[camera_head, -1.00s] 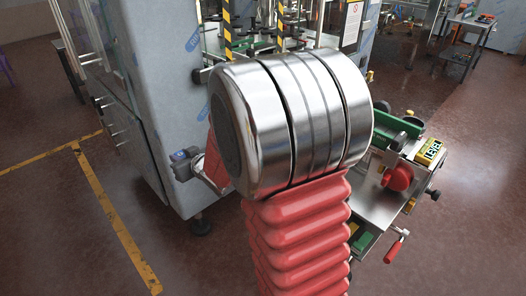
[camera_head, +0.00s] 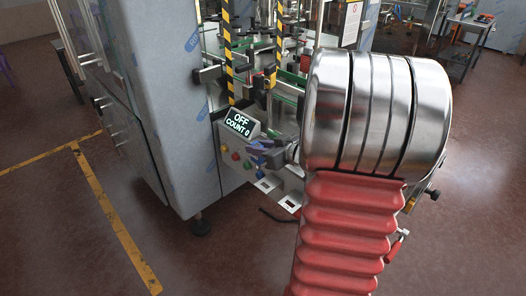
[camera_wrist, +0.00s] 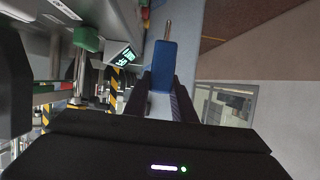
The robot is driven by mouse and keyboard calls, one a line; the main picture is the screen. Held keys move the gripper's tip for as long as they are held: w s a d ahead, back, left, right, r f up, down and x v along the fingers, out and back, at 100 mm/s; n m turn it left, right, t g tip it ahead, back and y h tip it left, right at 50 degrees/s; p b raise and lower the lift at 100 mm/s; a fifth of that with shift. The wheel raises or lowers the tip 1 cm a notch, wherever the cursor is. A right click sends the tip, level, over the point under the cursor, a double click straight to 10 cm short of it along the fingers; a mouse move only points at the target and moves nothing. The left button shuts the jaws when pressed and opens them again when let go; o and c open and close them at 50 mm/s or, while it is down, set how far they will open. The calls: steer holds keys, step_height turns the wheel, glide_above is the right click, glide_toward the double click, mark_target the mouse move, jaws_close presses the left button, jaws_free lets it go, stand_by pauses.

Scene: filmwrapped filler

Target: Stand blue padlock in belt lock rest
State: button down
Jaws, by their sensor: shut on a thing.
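The blue padlock (camera_wrist: 160,66) is held between the two dark fingers of my gripper (camera_wrist: 158,92) in the wrist view. Its metal shackle sticks out past the fingers, toward the top of that picture. In the head view my gripper (camera_head: 268,153) is small and partly hidden behind my arm, in front of the machine's control panel. The padlock is hard to make out there. I cannot tell which part is the belt lock rest; small pale plates with dark markings (camera_head: 290,204) show just below my gripper.
A display reading OFF, COUNT 0 (camera_head: 239,123) and several coloured buttons (camera_head: 237,156) are close left of my gripper. Striped posts (camera_head: 227,60) and a tall grey cabinet (camera_head: 165,90) stand behind and left. Open floor (camera_head: 70,230) lies front left.

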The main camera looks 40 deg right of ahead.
steer(key=shift+s+d+f, duration=0.1)
steer(key=shift+s+d, duration=0.25)
steer(key=shift+s, duration=0.2)
steer(key=shift+s+d+f, duration=0.1)
steer(key=shift+s+d, duration=0.2)
steer(key=shift+s, duration=0.2)
steer(key=shift+f, duration=0.15)
step_height(320, 180, down, 9)
stand_by(1.6)
steer(key=shift+f, duration=0.5)
stand_by(1.0)
steer(key=c, duration=1.4)
jaws_free()
steer(key=shift+s, duration=0.1)
